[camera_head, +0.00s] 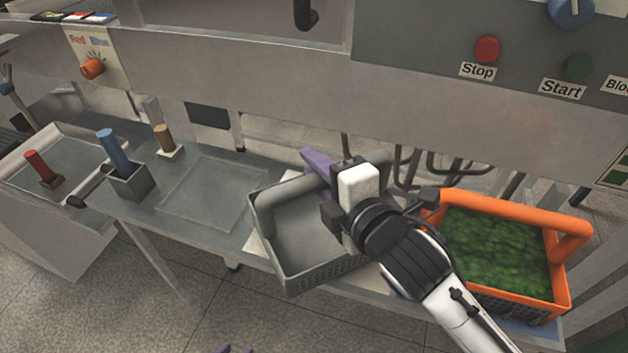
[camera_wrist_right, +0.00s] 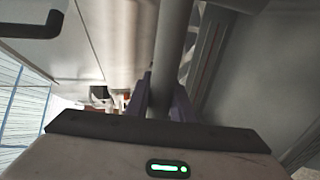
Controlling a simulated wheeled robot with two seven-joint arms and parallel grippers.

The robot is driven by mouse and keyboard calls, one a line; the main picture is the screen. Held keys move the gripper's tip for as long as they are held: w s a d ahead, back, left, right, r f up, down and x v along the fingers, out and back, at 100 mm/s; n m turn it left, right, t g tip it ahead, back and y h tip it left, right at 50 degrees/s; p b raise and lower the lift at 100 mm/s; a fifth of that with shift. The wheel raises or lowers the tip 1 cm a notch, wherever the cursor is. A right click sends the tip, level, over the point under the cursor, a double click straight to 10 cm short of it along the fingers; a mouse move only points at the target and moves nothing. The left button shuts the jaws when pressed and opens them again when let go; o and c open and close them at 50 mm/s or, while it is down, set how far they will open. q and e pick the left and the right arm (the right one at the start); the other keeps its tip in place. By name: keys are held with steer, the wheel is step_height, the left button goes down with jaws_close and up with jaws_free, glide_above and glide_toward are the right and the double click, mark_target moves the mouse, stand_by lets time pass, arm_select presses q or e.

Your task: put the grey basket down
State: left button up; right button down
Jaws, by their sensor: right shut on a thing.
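The grey basket (camera_head: 318,272) is in the middle of the head view, over the front part of the metal bench, and looks empty. My right gripper (camera_head: 322,165) is shut on its grey handle bar at the far side. In the right wrist view the bar (camera_wrist_right: 172,50) runs between the purple fingers (camera_wrist_right: 160,98). A pale plate or mat (camera_head: 257,246) shows partly under the basket; I cannot tell whether the basket touches it. Two small purple tips, seemingly my left gripper (camera_head: 234,349), barely show at the bottom edge.
An orange basket (camera_head: 567,250) with green contents stands close on the right. A blue peg in a grey block (camera_head: 132,184), a brown peg (camera_head: 164,138) and a red peg (camera_head: 40,166) are at left. The machine panel with Stop (camera_head: 487,49) and Start buttons overhangs behind.

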steer(key=shift+f, duration=0.25)
steer(key=c, duration=1.9)
jaws_free()
steer(key=shift+f, duration=0.25)
arm_select(q)
steer(key=shift+d+f, duration=0.15)
steer(key=shift+f, duration=0.05)
arm_select(e)
steer(key=o, duration=0.4)
steer(key=shift+c, duration=0.2)
steer(key=shift+r, duration=0.1)
